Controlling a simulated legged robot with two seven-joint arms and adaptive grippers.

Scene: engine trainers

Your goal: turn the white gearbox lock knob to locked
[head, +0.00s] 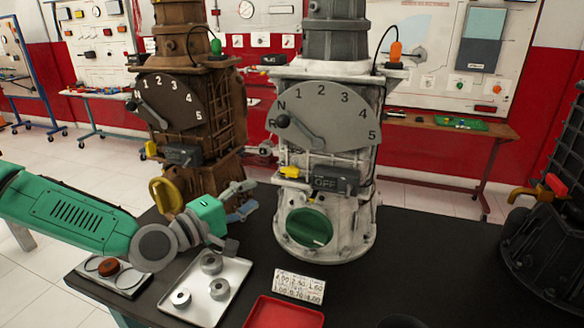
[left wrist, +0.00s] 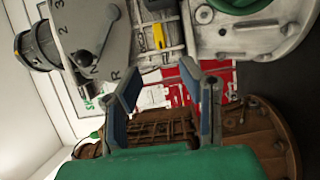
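The white gearbox (head: 325,150) stands upright on the black table, with a grey gear dial (head: 335,108) and lever facing me. Low on its front is a round green disc (head: 309,228); a small yellow part (head: 290,172) sits beside a dark OFF block (head: 337,180). I cannot tell for sure which part is the lock knob, and no locked mark is readable. My left gripper (head: 243,202) is open and empty, left of the gearbox and apart from it. In the left wrist view the open fingers (left wrist: 162,75) show below the dial (left wrist: 85,35) and the yellow part (left wrist: 158,37).
A rusty brown gearbox (head: 185,110) with a yellow disc (head: 165,196) stands behind my left arm. A metal tray (head: 232,284) with round parts, a number card (head: 299,286) and a red tray (head: 283,314) lie in front. A dark gearbox (head: 555,210) is right; table between is clear.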

